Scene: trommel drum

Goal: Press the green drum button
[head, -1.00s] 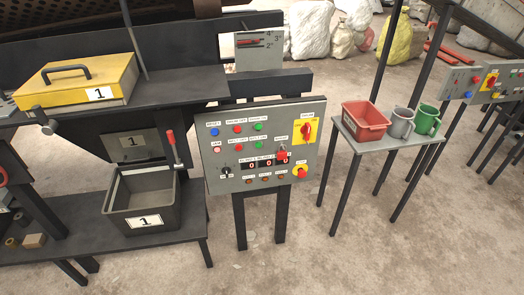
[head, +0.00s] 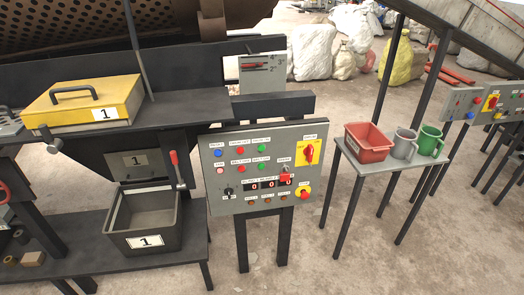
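The grey control panel (head: 225,203) stands on two dark posts in the middle of the head view. Two green buttons show on it, one above the other: the upper green button (head: 262,149) and the lower green button (head: 262,167). Each has a red button to its left. Small white labels sit above the buttons, but their print is too small to read surely, so I cannot tell from them which is the drum button. Nothing covers the green buttons. Neither of my grippers is in view.
The panel also has a yellow-red switch (head: 309,152), a red-yellow stop knob (head: 303,193) and a blue button (head: 220,153). To its left are a grey bin (head: 140,243) and a red-handled lever (head: 177,170). A small table (head: 380,173) with a red tub and mugs stands right.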

